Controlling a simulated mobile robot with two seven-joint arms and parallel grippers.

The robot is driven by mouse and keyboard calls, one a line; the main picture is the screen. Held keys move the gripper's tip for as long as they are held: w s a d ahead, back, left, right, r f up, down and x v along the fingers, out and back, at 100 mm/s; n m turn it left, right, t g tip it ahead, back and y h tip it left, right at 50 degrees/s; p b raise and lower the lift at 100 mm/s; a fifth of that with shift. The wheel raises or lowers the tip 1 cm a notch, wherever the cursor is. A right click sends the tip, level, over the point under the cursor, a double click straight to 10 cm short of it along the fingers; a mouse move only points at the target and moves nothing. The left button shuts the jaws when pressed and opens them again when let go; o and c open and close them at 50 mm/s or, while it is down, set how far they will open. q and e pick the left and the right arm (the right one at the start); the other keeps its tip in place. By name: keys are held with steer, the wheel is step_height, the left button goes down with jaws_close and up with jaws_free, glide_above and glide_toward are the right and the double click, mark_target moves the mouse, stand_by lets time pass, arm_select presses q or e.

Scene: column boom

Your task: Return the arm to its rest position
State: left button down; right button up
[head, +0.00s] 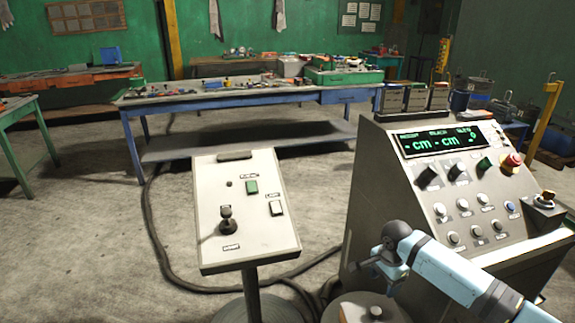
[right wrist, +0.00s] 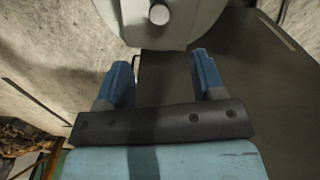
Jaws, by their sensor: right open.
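My right arm (head: 450,272), light blue with a grey wrist, comes in from the bottom right of the head view. It reaches in front of the sloped grey console. My right gripper (head: 377,262) is small there, above a round grey top with a dark knob (head: 376,312). In the right wrist view my right gripper (right wrist: 163,75) has its two blue fingers wide apart, with nothing held between them. A pale rounded body with a round knob (right wrist: 159,14) lies beyond the fingertips; I cannot tell whether they touch. My left gripper is not in view.
The grey console (head: 400,185) has a green display, knobs, buttons and a red emergency button (head: 513,160). A pale pedestal panel (head: 262,232) with a joystick stands at centre. Cables cross the floor.

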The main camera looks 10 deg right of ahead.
steer(key=s+a+f+n+t+y+p, duration=0.2)
steer(key=s+a+f+n+t+p, duration=0.1)
steer(key=s+a+n, duration=0.4)
steer(key=s+a+f+n+t+y+p, duration=0.1)
steer(key=s+a+f+n+t+p, duration=0.15)
steer(key=s+a, duration=0.4)
steer(key=s+a+r+n+t+p, duration=0.1)
steer(key=s+r+n+t+p, duration=0.1)
steer(key=s, duration=0.4)
steer(key=s+a+r+n+t+p, duration=0.2)
steer(key=s+r+n+t+p, duration=0.1)
steer(key=s+n, duration=0.3)
steer(key=shift+s+a+r, duration=0.15)
steer(key=shift+s+r, duration=0.55)
steer(key=shift+r, duration=0.05)
steer(key=shift+n+t, duration=0.25)
